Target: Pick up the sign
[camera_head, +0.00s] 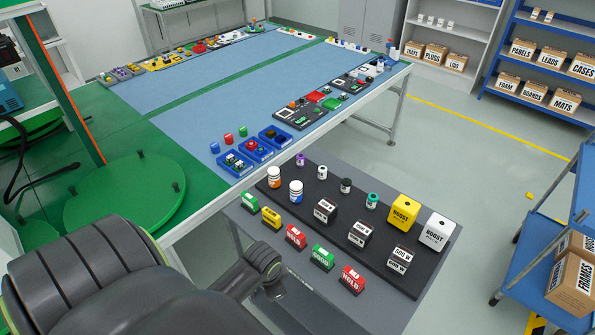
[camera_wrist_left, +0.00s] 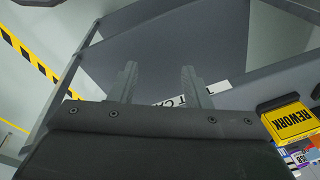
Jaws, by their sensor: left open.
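Several small signs stand in a row along the near side of the grey cart: a green one (camera_head: 250,202), a yellow one (camera_head: 271,216), a red HOLD sign (camera_head: 295,236), a green GOOD sign (camera_head: 321,257) and another red HOLD sign (camera_head: 352,280). Which one the task means, I cannot tell. In the left wrist view, my left gripper (camera_wrist_left: 158,85) is open and empty, its two fingers apart. A yellow REWORK sign (camera_wrist_left: 292,123) lies to its right, apart from the fingers. In the head view the left fingers cannot be made out. My right gripper is not in view.
A black mat (camera_head: 395,272) on the cart bears bottles, dark labelled blocks, and yellow and white BOOST boxes. A white lettered label (camera_wrist_left: 193,94) lies partly behind my left fingers. A long blue-topped table (camera_head: 230,75) stands beyond; a blue shelf cart (camera_head: 545,250) stands at right.

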